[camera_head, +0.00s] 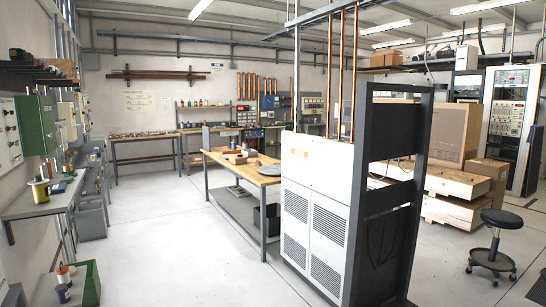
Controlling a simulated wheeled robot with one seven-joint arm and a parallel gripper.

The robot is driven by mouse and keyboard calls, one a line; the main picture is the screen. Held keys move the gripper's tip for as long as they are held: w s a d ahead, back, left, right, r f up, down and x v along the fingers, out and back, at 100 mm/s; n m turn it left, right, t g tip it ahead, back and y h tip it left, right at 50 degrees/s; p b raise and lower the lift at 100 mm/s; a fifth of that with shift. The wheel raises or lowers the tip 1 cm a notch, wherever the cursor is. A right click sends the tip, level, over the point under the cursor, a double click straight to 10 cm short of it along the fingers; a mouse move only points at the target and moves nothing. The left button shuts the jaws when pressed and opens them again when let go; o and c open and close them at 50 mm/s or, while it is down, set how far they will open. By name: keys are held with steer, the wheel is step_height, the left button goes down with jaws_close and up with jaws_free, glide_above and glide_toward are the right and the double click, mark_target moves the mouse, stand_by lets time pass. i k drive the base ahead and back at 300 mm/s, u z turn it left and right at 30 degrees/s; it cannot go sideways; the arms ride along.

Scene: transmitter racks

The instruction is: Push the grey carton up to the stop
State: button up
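I cannot make out a grey carton or a stop for certain. A wooden-topped workbench (222,164) stands in the middle of the room. A narrow grey upright piece (206,137) shows at its back left edge; I cannot tell what it is. Small brown blocks (237,159) and a round grey item (270,170) lie on the top. The tall white cabinet in front hides the bench's right end. My gripper is not in view.
The white louvred cabinet (314,215) and a dark open rack frame (390,200) block the centre right. A black stool (493,257), wooden crates (460,182) and a large brown carton (445,130) stand right. The pale floor (160,230) is clear at centre left.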

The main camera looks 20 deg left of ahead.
mark_target(250, 153)
steer(key=z, duration=0.45)
steer(key=i, duration=7)
steer(key=u, duration=1.8)
steer(key=i, duration=0.1)
steer(key=u, duration=0.45)
